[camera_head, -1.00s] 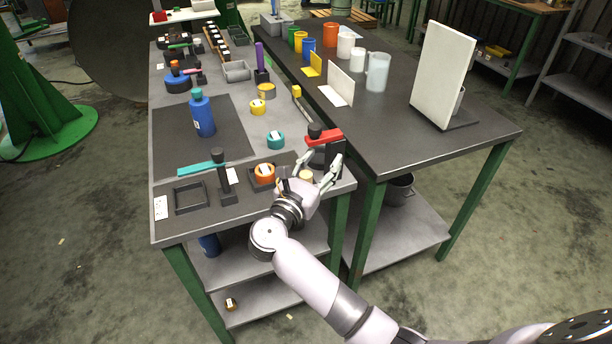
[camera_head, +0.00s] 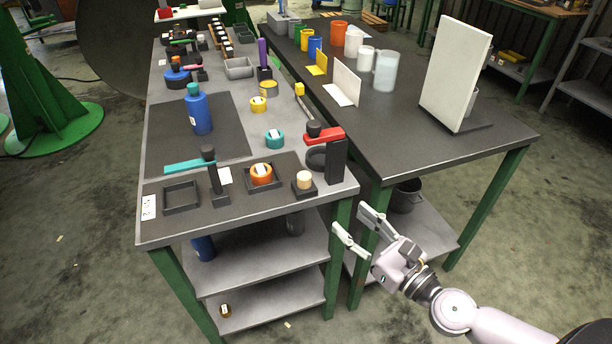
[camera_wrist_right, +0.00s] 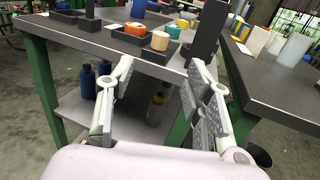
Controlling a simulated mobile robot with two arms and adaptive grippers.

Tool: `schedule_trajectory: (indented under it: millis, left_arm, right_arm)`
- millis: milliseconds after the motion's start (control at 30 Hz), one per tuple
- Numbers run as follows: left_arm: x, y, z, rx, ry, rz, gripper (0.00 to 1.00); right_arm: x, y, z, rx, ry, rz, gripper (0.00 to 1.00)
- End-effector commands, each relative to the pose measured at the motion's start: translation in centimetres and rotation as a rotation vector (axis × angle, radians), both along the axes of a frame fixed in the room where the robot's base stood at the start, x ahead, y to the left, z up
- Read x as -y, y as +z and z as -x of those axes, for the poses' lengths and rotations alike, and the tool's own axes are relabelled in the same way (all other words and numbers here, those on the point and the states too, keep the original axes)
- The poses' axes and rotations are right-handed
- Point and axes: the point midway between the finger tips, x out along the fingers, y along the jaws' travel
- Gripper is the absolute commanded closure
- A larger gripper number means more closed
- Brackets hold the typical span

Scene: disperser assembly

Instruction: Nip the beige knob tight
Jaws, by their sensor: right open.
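The beige knob (camera_head: 304,180) sits on a small dark square base near the front right corner of the left table. It also shows in the right wrist view (camera_wrist_right: 160,41), beyond my fingers. My right gripper (camera_head: 354,226) is open and empty. It hangs in front of the tables, to the right of the knob and lower than the tabletop, clear of it. In the right wrist view the open fingers (camera_wrist_right: 160,80) point toward the table's front edge. My left gripper is not in view.
Right of the knob stands a black post with a red arm (camera_head: 324,136). Left of it, an orange ring (camera_head: 261,174) lies in a dark tray. A teal-armed post (camera_head: 214,180) stands further left. The right table (camera_head: 440,160) is near my arm.

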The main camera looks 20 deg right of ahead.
Motion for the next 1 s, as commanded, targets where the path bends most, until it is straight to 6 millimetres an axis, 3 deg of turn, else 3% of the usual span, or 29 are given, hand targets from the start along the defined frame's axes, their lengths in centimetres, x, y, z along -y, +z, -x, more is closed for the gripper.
schedule_trajectory:
  millis: [267,700,1000]
  left_arm:
    - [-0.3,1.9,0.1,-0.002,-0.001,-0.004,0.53]
    - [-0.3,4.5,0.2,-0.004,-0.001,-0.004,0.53]
    - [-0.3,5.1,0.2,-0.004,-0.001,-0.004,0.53]
  right_arm:
    - [-0.9,0.6,-3.2,0.006,-0.005,-0.001,0.53]
    - [-3.6,0.5,-11.0,0.006,-0.006,0.0,0.53]
    - [-5.1,0.1,-15.4,0.003,-0.005,0.001,0.53]
